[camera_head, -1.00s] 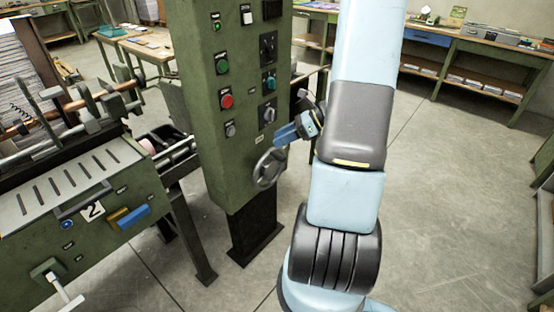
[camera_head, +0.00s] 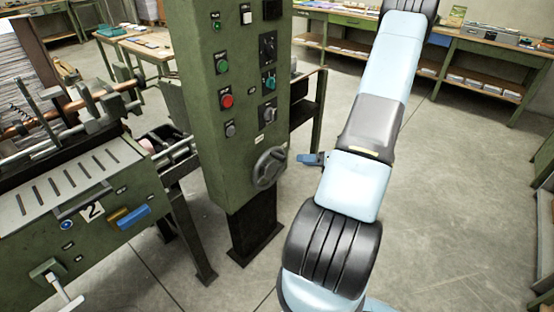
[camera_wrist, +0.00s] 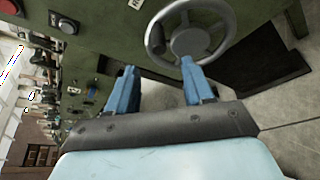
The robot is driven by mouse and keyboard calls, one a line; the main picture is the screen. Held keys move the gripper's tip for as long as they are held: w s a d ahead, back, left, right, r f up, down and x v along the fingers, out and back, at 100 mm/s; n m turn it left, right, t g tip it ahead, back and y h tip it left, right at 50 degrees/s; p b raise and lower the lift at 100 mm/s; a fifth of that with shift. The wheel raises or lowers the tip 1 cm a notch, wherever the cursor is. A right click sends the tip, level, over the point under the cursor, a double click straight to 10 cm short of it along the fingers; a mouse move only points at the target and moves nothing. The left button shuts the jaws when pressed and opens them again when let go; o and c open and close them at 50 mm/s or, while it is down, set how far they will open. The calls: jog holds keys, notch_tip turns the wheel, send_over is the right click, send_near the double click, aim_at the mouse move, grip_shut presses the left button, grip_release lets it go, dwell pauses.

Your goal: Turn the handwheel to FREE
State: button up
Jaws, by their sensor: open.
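The handwheel (camera_head: 269,168) is a grey metal wheel with a round hub, low on the front of the green control column (camera_head: 228,150). In the wrist view the handwheel (camera_wrist: 188,43) is at the top, just right of centre. My gripper (camera_wrist: 158,70) is open and empty, with two blue fingers. In the head view my gripper (camera_head: 309,159) is to the right of the wheel, with a gap between them. In the wrist view one finger overlaps the wheel's lower edge in the picture. No FREE marking is legible.
Buttons and knobs, among them a red button (camera_head: 226,101), sit above the wheel. A green machine marked 2 (camera_head: 90,210) stands at the left. Workbenches (camera_head: 470,60) line the back. The floor right of the column is clear apart from my arm.

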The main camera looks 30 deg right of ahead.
aim_at(278, 158)
jog(key=x, duration=1.2)
jog(key=shift+a, duration=0.15)
grip_shut()
